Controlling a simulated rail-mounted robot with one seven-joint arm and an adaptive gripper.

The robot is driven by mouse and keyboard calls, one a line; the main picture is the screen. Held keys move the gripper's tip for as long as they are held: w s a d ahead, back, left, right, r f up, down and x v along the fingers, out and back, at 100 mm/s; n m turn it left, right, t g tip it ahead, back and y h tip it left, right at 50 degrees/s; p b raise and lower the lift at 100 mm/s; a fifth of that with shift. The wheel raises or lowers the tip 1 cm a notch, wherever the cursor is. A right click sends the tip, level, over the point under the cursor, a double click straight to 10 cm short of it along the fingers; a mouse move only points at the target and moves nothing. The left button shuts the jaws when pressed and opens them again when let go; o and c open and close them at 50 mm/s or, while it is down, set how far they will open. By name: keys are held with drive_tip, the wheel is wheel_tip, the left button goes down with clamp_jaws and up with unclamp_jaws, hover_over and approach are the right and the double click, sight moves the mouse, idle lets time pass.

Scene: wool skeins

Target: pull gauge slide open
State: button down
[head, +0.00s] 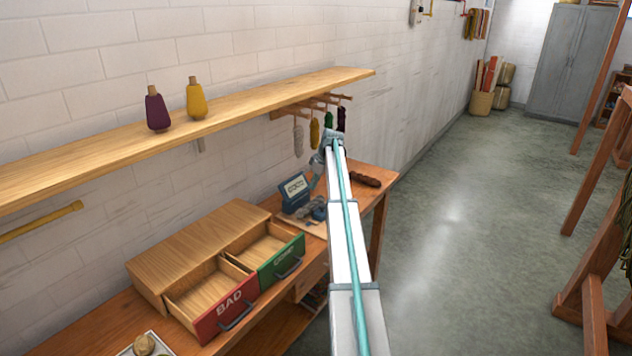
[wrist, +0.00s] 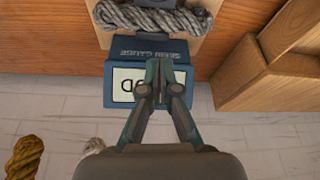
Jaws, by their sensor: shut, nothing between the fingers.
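The blue skein gauge (wrist: 193,76) sits on the bench, its lettering upside down in the wrist view. Its pale display (wrist: 126,85) shows a few dark letters, partly hidden by my gripper. It also shows in the head view (head: 291,198). A grey skein (wrist: 160,17) lies on the pale wooden slide (wrist: 150,45) at the gauge, also seen in the head view (head: 318,209). My gripper (wrist: 162,84) is shut and empty, its fingers over the gauge. I cannot tell if they touch it. In the head view my arm hides much of this area.
Two open drawers, red BAD (head: 227,308) and green GOOD (head: 282,258), stand left of the gauge. A dark brown skein (head: 365,179) lies at the bench's right end. A shelf (head: 230,107) with cones and pegs of hanging skeins (head: 314,132) runs above.

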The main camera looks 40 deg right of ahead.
drive_tip(key=p, duration=0.2)
hover_over(315, 207)
drive_tip(key=w+a, duration=0.1)
drive_tip(key=w, duration=0.2)
wheel_tip(315, 207, down, 6)
drive_tip(key=shift+s+a+f, duration=0.1)
drive_tip(key=shift+s, duration=0.05)
drive_tip(key=shift+s+d+f+p, duration=0.1)
drive_tip(key=shift+s+d+p, duration=0.2)
drive_tip(key=shift+s, duration=0.3)
drive_tip(key=shift+s+d+p, duration=0.25)
drive_tip(key=shift+s+p, duration=0.05)
drive_tip(key=shift+s, duration=0.3)
drive_tip(key=shift+s+d+f, duration=0.25)
drive_tip(key=shift+s+d, duration=0.05)
drive_tip(key=shift+s, duration=0.35)
drive_tip(key=shift+s, duration=0.15)
drive_tip(key=s, duration=0.1)
drive_tip(key=s+d+b, duration=0.1)
drive_tip(key=s, duration=0.1)
drive_tip(key=s+b, duration=0.1)
drive_tip(key=s, duration=0.1)
drive_tip(key=shift+d, duration=0.25)
